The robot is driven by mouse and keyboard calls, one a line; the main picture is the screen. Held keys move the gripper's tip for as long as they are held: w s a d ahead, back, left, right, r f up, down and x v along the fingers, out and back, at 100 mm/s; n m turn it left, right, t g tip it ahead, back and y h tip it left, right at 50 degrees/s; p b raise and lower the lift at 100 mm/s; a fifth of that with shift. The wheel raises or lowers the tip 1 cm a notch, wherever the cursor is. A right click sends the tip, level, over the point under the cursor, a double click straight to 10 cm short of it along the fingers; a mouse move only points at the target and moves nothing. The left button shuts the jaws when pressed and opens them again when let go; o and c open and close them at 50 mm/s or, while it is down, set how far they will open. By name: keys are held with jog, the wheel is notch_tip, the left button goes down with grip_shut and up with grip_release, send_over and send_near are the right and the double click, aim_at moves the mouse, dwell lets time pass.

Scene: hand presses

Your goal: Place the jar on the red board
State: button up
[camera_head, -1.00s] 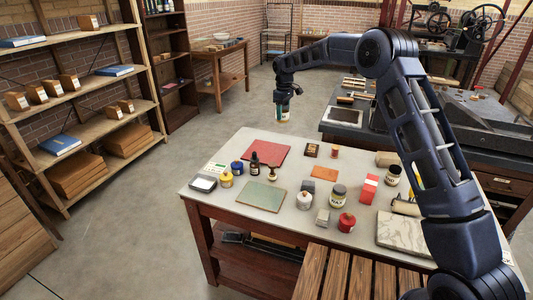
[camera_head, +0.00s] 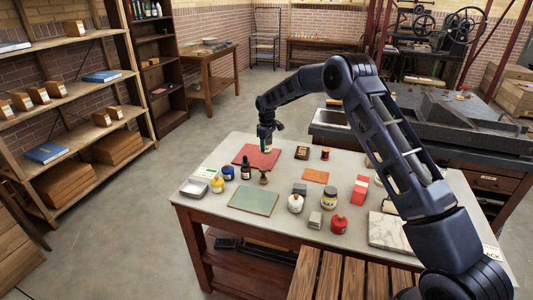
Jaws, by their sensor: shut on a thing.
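The red board (camera_head: 246,154) lies flat on the grey-topped work table, toward its far left side. My gripper (camera_head: 266,142) points down over the board's far right part. It is shut on a small jar (camera_head: 266,148) with a teal and pale band. The jar is upright and mostly hidden by the fingers. I cannot tell whether its base touches the board.
A dark dropper bottle (camera_head: 246,168) and a brown-handled stamp (camera_head: 263,177) stand at the board's near edge. A blue jar (camera_head: 228,173) and a yellow jar (camera_head: 217,184) are to the left. A green board (camera_head: 254,201) lies in front. An orange board (camera_head: 315,176) lies right.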

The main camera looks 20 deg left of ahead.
aim_at(267, 152)
jog(key=shift+f, duration=2.5)
jog(key=shift+f, duration=0.15)
jog(key=o, duration=1.1)
notch_tip(267, 152, up, 12)
jog(key=shift+r, duration=0.15)
